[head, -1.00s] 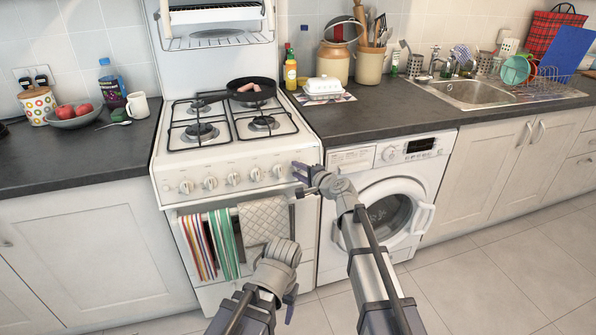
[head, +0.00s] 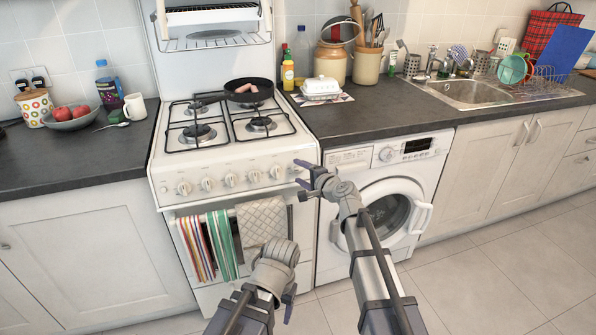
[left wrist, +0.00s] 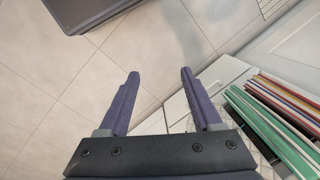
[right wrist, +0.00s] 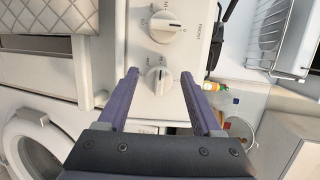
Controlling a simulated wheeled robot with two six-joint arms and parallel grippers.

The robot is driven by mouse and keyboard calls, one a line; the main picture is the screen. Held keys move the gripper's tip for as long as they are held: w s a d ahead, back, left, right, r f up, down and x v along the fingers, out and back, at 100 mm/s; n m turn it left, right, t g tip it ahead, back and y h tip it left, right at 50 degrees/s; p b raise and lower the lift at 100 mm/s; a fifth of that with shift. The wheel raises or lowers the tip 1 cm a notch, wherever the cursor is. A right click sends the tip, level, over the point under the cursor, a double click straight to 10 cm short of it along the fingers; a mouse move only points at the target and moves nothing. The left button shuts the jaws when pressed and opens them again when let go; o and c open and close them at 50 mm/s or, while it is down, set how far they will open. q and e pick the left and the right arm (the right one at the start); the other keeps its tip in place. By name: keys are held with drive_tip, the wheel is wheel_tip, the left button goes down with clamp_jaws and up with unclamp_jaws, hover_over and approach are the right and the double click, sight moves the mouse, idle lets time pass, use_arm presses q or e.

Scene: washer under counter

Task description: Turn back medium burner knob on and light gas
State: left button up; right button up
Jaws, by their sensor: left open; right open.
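The white gas cooker (head: 222,200) has a row of several round knobs on its front panel; two are at the panel's right end (head: 254,175) (head: 275,172). I cannot tell which is the back medium one. My right gripper (head: 301,173) is open at the panel's right end. In the right wrist view, a knob (right wrist: 158,80) sits between its fingertips, with a gap each side; another knob (right wrist: 165,27) is above. No flame shows on the burners. My left gripper (head: 290,303) is low before the cooker; in the left wrist view (left wrist: 160,74) it is open and empty over the floor.
A black pan (head: 249,90) with sausages sits at the back right of the hob. Striped (head: 208,245) and quilted (head: 262,220) cloths hang on the oven front. A washing machine (head: 385,200) stands right of the cooker, beside my right arm. Open floor lies at lower right.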

use_arm(q)
drive_tip(key=shift+r+p, duration=0.6)
drive_tip(key=shift+r, duration=0.15)
use_arm(e)
drive_tip(key=v, duration=0.6)
drive_tip(key=shift+w, duration=0.1)
use_arm(q)
drive_tip(key=shift+c, duration=0.3)
clamp_jaws()
idle(0.4)
